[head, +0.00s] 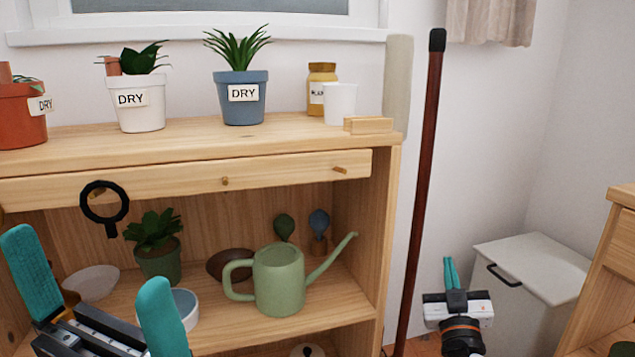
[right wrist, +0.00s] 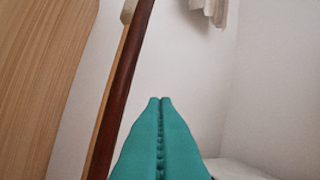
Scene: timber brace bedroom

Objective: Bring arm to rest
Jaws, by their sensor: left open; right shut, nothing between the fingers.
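My left gripper (head: 95,295) is at the lower left of the head view, in front of the shelf. Its two teal fingers stand wide apart, with nothing seen between them. My right gripper (head: 451,272) is at the lower right of the head view, right of the dark red pole (head: 422,180) and in front of the white bin. Its teal fingers are together. In the right wrist view the fingers (right wrist: 162,100) meet along their length and hold nothing, with the pole to their left.
The wooden shelf unit (head: 200,142) holds several pots labelled DRY on top. A green watering can (head: 278,280) and a green pot (head: 158,264) stand on the lower shelf. A white lidded bin (head: 530,264) stands at right, beside wooden furniture (head: 604,280).

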